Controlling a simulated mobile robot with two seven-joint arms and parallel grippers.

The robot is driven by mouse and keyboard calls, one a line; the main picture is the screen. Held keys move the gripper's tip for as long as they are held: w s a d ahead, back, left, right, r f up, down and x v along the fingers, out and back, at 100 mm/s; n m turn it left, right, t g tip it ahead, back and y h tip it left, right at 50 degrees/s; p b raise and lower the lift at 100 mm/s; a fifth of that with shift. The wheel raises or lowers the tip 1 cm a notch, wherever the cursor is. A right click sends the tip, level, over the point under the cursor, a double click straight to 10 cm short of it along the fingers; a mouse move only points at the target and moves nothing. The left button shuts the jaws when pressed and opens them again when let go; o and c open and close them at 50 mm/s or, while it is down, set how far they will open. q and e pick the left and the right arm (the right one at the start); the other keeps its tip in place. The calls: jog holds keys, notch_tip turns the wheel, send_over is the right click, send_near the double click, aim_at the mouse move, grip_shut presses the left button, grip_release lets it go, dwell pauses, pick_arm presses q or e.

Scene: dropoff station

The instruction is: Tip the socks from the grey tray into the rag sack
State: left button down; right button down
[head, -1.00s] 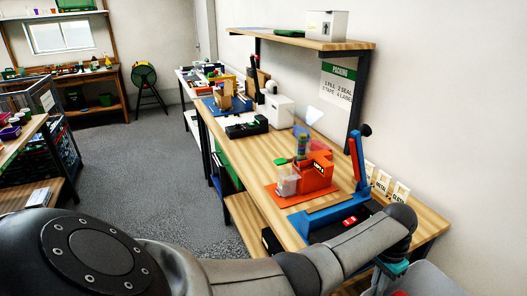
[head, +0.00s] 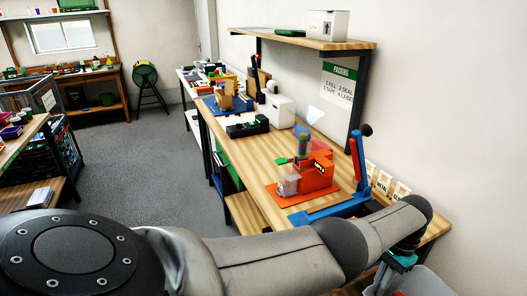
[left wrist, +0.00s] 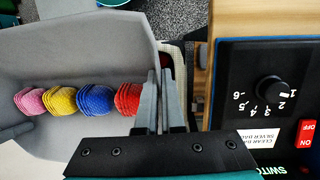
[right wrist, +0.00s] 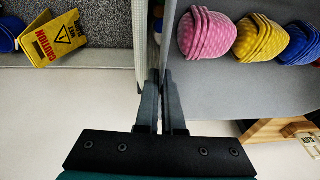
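The grey tray (left wrist: 75,50) holds several rolled sock bundles: pink (left wrist: 30,101), yellow (left wrist: 61,100), blue (left wrist: 96,99) and red (left wrist: 128,98). My left gripper (left wrist: 162,85) is shut on the tray's wall. In the right wrist view the tray (right wrist: 220,105) is on the right, with pink (right wrist: 207,33), yellow (right wrist: 261,37) and blue (right wrist: 301,42) bundles inside. My right gripper (right wrist: 160,85) is shut on another wall of it. A pale woven strip (right wrist: 141,40) beside the tray may be the rag sack; I cannot be sure.
A wooden packing bench (head: 262,155) runs along the right wall. It bears a blue-handled sealer (head: 356,165) and an orange device (head: 318,172). A black control panel (left wrist: 265,75) lies close right of my left gripper.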

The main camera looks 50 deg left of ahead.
aim_at(363, 293)
dwell(0.4)
